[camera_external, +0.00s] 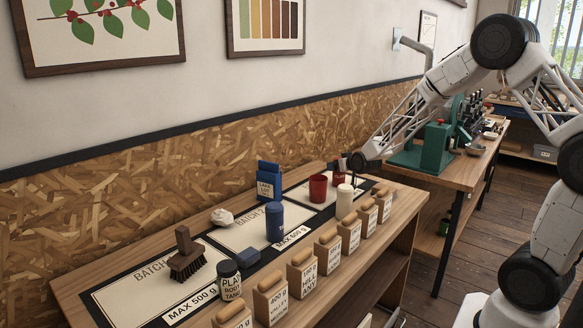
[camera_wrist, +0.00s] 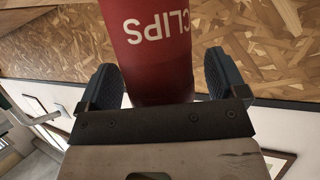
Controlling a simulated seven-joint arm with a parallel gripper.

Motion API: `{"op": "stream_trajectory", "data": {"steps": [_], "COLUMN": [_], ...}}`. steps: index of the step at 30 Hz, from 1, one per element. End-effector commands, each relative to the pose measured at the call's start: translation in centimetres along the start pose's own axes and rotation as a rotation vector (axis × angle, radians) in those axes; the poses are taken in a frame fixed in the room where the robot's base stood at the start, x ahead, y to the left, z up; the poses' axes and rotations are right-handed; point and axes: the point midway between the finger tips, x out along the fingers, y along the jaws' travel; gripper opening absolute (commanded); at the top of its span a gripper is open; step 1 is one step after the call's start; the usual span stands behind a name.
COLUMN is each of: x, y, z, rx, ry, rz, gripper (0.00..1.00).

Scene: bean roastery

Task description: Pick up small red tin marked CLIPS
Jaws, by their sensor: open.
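The small red tin (camera_wrist: 155,75), with CLIPS in white letters, fills the middle of the wrist view, its top cut off by the frame edge. My gripper (camera_wrist: 162,62) is open, with one dark finger on each side of the tin. Gaps show between the fingers and the tin's sides. In the external view, my gripper (camera_external: 352,163) is at the far end of the bench, right by a small red tin (camera_external: 339,179) that it partly hides. The fingertips are too small to make out there.
A larger red container (camera_external: 318,188) stands just left of the tin, and a cream bottle (camera_external: 345,201) stands in front. A blue box (camera_external: 269,181), a dark blue canister (camera_external: 274,222) and a brush (camera_external: 187,257) are farther left.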

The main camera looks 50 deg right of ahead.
Motion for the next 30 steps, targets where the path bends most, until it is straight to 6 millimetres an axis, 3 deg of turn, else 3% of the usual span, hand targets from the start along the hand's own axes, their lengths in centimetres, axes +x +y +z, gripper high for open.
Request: {"op": "stream_trajectory", "data": {"steps": [12, 24, 26, 30], "x": [-0.02, -0.03, -0.03, -0.03], "y": [0.0, 0.0, 0.0, 0.0], "z": [0.01, 0.01, -0.05, -0.05], "rx": [0.0, 0.0, 0.0, 0.0], "ry": [0.0, 0.0, 0.001, 0.001], "rz": [0.0, 0.0, 0.0, 0.0], "gripper": [0.91, 0.31, 0.25, 0.25]}}
